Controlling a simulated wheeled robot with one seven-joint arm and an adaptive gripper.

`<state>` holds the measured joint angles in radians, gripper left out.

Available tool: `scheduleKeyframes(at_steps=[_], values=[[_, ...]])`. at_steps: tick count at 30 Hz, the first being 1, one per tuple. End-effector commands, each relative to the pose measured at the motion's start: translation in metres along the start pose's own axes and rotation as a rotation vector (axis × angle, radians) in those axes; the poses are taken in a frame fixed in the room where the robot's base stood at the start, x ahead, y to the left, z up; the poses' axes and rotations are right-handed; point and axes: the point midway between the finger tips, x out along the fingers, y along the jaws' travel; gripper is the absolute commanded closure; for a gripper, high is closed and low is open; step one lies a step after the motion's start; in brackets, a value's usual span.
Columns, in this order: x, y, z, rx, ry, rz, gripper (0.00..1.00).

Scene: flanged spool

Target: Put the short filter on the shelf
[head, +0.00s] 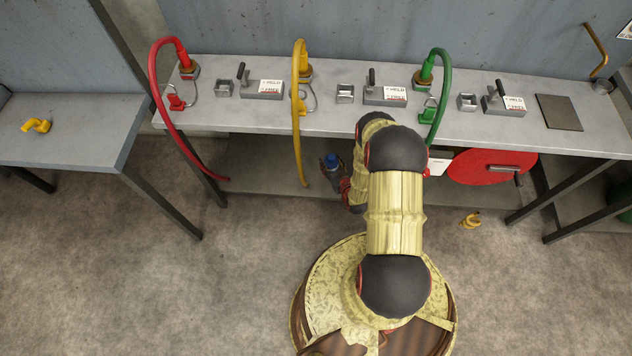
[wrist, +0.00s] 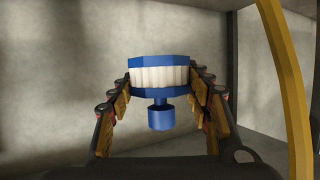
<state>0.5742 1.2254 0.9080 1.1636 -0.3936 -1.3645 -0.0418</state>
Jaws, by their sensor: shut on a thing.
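The short filter (wrist: 160,76) has blue ends, a white pleated band and a narrower blue stub below it. My gripper (wrist: 160,90) is shut on it, one finger on each side of the band. In the head view the filter (head: 332,163) shows as a small blue-topped piece beside my arm, in front of the bench's lower level; my gripper (head: 346,188) is partly hidden by my arm. The lower shelf (head: 265,170) runs under the bench, and part of it shows at the right in the wrist view (wrist: 270,148).
A yellow hose (head: 297,140) hangs in front of the shelf and crosses the wrist view's right side (wrist: 290,90). A red hose (head: 165,120) and a green hose (head: 443,100) flank it. A red disc (head: 480,169) is right. A yellow piece (head: 470,219) lies on the floor.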

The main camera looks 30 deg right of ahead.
Motion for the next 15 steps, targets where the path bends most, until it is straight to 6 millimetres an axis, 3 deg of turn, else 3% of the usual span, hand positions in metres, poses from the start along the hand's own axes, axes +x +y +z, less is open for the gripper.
scheduleKeyframes(at_steps=[1,6,12,15], values=[[0.002,0.011,0.021,0.003,-0.002,0.007,0.80],[0.007,0.039,0.076,0.002,-0.002,0.020,0.80],[0.007,0.059,0.122,-0.003,0.001,0.029,0.80],[0.006,0.064,0.134,-0.005,0.001,0.032,0.80]])
